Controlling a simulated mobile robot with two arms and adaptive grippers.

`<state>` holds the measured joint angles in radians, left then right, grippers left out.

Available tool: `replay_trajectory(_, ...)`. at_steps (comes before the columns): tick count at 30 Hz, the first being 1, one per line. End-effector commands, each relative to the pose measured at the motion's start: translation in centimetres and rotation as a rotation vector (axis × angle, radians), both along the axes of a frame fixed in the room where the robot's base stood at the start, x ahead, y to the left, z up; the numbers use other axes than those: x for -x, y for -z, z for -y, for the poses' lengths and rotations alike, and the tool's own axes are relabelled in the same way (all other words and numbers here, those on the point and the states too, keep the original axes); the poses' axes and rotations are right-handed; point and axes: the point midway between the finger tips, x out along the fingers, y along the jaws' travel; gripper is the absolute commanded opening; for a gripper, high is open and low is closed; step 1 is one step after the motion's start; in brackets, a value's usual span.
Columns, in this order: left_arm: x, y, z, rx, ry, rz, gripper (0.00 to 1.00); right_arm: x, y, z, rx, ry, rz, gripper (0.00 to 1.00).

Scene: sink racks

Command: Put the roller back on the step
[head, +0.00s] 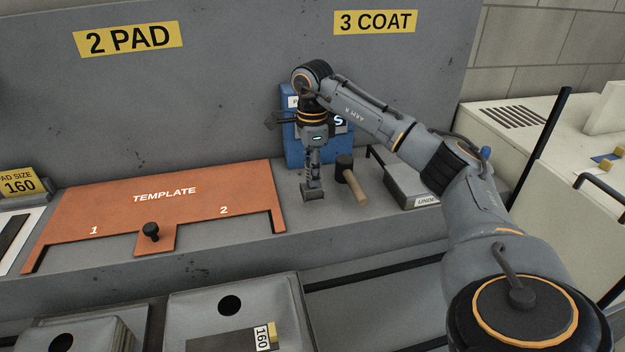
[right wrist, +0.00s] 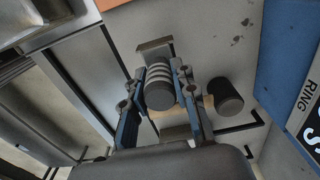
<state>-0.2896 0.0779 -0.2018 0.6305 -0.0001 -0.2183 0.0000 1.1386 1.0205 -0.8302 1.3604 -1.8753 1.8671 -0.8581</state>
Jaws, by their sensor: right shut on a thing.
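My right gripper (head: 313,152) points down over the grey step (head: 290,255), in front of the back panel. It is shut on the roller (head: 313,190), a grey tool with a ribbed handle. The roller is roughly upright, with its wider end down. In the right wrist view the ribbed handle (right wrist: 160,94) sits between the two fingers (right wrist: 160,105). I cannot tell whether the roller's lower end touches the step. My left gripper is not in view.
A dark-headed mallet (head: 346,170) with a wooden handle lies just right of the roller. A blue box (head: 292,150) stands behind. A grey container (head: 412,188) is further right. The orange template (head: 165,195) lies left. Grey basins (head: 235,290) are in front.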

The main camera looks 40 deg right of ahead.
Motion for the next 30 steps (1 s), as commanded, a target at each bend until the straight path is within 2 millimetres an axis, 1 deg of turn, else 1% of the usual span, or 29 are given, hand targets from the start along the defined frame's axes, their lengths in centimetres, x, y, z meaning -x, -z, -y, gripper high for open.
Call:
replay_trajectory(1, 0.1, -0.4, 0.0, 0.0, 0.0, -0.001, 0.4, -0.3, 0.5, 0.3, 0.001, 0.003, -0.004, 0.0)
replay_trajectory(3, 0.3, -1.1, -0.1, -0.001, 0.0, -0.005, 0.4, -0.2, 1.5, 0.4, 0.002, 0.001, -0.007, 0.0)
replay_trajectory(7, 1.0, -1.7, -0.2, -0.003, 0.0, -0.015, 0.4, -0.2, 3.1, 0.3, 0.001, 0.001, -0.004, 0.0)
replay_trajectory(12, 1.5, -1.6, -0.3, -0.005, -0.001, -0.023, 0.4, -0.3, 3.6, 0.3, 0.001, 0.001, 0.0, 0.0)
replay_trajectory(16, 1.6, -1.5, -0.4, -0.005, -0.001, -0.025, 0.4, -0.3, 3.6, 0.3, 0.001, 0.001, 0.0, 0.0)
replay_trajectory(20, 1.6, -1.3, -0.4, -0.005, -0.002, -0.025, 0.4, -0.3, 4.0, 0.3, 0.001, 0.001, 0.0, 0.0)
replay_trajectory(21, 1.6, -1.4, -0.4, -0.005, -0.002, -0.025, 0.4, -0.2, 4.0, 0.3, 0.0, 0.001, -0.001, 0.35)
replay_trajectory(23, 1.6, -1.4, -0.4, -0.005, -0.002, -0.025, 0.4, -0.2, 3.9, 0.3, 0.001, 0.001, -0.002, 0.47)
replay_trajectory(24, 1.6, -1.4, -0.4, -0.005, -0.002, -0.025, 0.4, -0.2, 3.9, 0.3, 0.001, 0.001, -0.002, 0.5)
replay_trajectory(30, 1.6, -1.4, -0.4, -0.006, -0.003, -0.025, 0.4, -0.2, 3.9, 0.3, 0.001, 0.001, -0.002, 0.5)
